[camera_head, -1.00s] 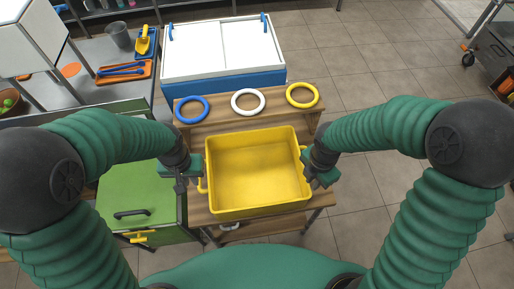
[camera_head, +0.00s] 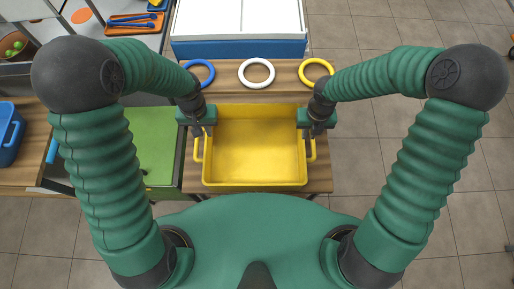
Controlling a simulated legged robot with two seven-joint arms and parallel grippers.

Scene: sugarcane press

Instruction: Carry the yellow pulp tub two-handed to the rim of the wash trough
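The yellow tub (camera_head: 255,148) sits on the wooden table, upright and empty inside as far as I see. It has a handle on its left side (camera_head: 198,151) and one on its right side (camera_head: 312,149). My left gripper (camera_head: 203,129) is at the far end of the left handle, over the tub's left edge. My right gripper (camera_head: 314,129) is at the far end of the right handle. The fingers are small and dark, so I cannot tell whether either is open or shut, or touching a handle. I cannot identify a wash trough in view.
Blue (camera_head: 201,72), white (camera_head: 256,73) and yellow (camera_head: 316,70) rings lie on a wooden shelf (camera_head: 285,90) behind the tub. A white-topped blue chest (camera_head: 240,48) stands beyond. A green cabinet (camera_head: 155,140) is at the left. Open tiled floor (camera_head: 355,180) is at the right.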

